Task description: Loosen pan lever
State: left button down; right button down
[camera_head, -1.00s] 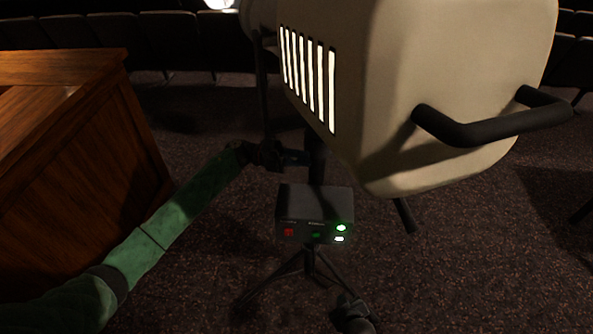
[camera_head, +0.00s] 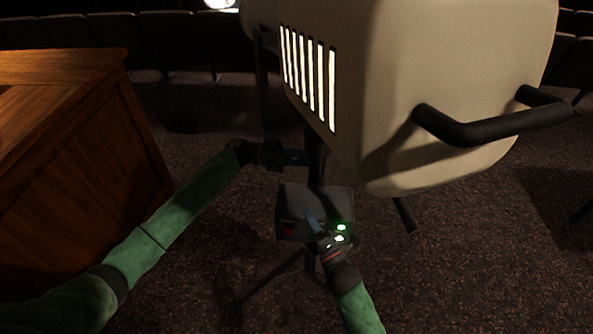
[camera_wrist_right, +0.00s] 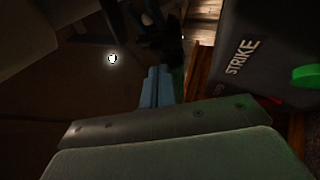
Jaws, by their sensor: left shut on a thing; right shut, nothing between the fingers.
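A big beige lamp housing (camera_head: 440,70) sits on a dark stand post (camera_head: 317,165). My left gripper (camera_head: 296,157) is at the left side of this post, just below the housing, shut on a small dark part there that I take for the pan lever. The fingers and shadow hide most of that lever. My right gripper (camera_head: 311,221) is shut and empty, in front of the control box (camera_head: 295,200) on the stand. Its closed bluish fingers also show in the right wrist view (camera_wrist_right: 157,88), left of the box face marked STRIKE (camera_wrist_right: 243,57).
A black bar handle (camera_head: 480,128) sticks out of the housing at right. Tripod legs (camera_head: 270,277) spread below the box. A wooden desk (camera_head: 80,150) stands at left. Dark carpet (camera_head: 470,260) is clear at lower right. Seats line the back.

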jog(key=shift+n+y, duration=0.5)
jog(key=shift+n, duration=0.3)
jog(key=x, duration=1)
jog(key=shift+w+r, duration=0.2)
jog(key=shift+r, duration=0.15)
jog(key=shift+w+d+r, duration=0.15)
jog(key=shift+w+r, duration=0.35)
jog(key=shift+w, duration=0.35)
jog(key=shift+w+d+r, duration=0.2)
jog(key=shift+w+r, duration=0.3)
jog(key=shift+w, duration=0.35)
